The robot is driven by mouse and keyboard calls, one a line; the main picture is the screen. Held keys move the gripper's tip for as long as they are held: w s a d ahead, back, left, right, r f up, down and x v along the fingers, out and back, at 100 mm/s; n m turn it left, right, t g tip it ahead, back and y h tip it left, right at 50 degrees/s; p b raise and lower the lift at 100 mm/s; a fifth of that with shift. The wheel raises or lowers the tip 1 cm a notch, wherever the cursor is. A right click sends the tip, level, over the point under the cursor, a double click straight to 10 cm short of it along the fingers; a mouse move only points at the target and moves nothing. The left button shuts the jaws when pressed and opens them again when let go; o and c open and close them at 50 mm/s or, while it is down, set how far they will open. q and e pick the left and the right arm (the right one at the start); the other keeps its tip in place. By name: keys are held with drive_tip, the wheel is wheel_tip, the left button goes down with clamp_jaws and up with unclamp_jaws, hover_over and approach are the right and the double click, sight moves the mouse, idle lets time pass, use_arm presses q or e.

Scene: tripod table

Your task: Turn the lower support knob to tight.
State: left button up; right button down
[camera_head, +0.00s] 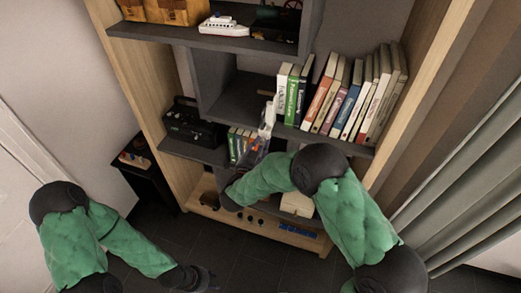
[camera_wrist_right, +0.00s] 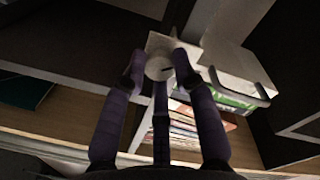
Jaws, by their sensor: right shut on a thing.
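A pale round knob (camera_wrist_right: 158,68) with a dark line on its face shows in the right wrist view, against a pale block-like part (camera_wrist_right: 160,42). My right gripper (camera_wrist_right: 160,62) is shut on the knob, one fingertip on each side. In the head view my right gripper (camera_head: 257,152) is in front of the shelf, below a narrow pale upright part (camera_head: 268,115); the knob cannot be made out there. I cannot read the knob's setting. My left gripper (camera_head: 205,280) hangs low over the dark floor, away from the shelf; its fingers are too small to judge.
A tall bookshelf (camera_head: 185,146) fills the middle. Several books (camera_head: 345,100) stand on its right shelf, smaller books (camera_head: 240,143) lower down. A black device (camera_head: 190,124) sits at left, a white toy ship (camera_head: 223,27) above. A curtain (camera_head: 465,185) hangs at right.

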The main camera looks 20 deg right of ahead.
drive_tip(key=m+b, duration=0.4)
drive_tip(key=shift+f, duration=0.1)
drive_tip(key=shift+m+y+b, duration=0.3)
drive_tip(key=shift+m+b, duration=1.4)
drive_tip(key=shift+m, duration=0.2)
drive_tip(key=c, duration=1)
unclamp_jaws()
drive_tip(key=shift+d, duration=0.1)
drive_tip(key=shift+s, duration=0.1)
drive_tip(key=v, duration=1.2)
drive_tip(key=shift+f, duration=0.1)
